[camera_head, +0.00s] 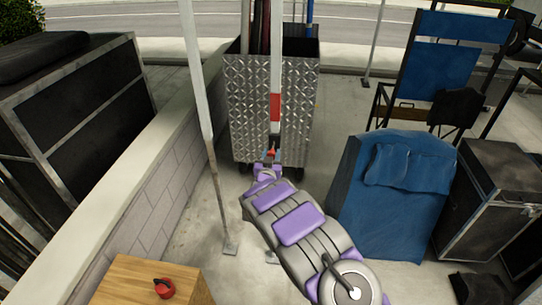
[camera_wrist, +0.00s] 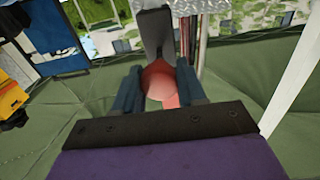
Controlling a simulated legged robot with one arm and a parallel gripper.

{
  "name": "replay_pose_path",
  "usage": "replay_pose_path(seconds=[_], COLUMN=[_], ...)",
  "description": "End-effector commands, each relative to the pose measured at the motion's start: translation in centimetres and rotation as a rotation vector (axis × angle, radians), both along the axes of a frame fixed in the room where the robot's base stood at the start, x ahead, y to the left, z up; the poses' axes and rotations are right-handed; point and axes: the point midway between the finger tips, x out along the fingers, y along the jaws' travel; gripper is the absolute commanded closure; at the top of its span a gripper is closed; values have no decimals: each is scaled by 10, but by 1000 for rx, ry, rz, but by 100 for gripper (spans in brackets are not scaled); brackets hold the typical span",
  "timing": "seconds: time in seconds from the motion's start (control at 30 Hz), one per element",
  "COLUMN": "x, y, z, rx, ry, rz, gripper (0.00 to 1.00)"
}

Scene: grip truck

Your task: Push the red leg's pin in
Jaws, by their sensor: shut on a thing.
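The red leg (camera_head: 275,106) is a pale upright pole with a red band, in front of a diamond-plate metal bin. A small red part, which looks like the leg's pin (camera_head: 271,152), shows low on the pole at my gripper. My gripper (camera_head: 268,163) is at the end of my grey and purple arm, against the pole. In the wrist view my gripper (camera_wrist: 158,82) has its blue-grey fingers on both sides of the rounded red pin (camera_wrist: 158,77), shut on it. A dark grey piece stands just beyond it. How deep the pin sits is hidden.
The metal bin (camera_head: 285,85) holds several poles. Another pale leg (camera_head: 197,75) stands to the left beside a low block wall (camera_head: 140,190). A wooden box (camera_head: 145,285) carries a red and black round item (camera_head: 164,288). A blue-covered case (camera_head: 390,200) stands right of my arm.

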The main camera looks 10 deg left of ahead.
Motion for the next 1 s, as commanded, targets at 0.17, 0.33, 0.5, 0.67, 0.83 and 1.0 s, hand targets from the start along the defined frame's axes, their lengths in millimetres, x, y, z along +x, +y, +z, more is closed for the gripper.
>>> replay_pose_path(seconds=[0.17,0.33,0.5,0.67,0.83,1.0], x=[0,1,16,35,47,50], y=[1,2,4,5,2,2], z=[0,0,-1,-1,-1,-1], rx=[0,1,7,5,-1,-3], ry=[0,0,2,3,2,-1], rz=[2,3,3,6,5,5], gripper=[100,100,100,100,100,100])
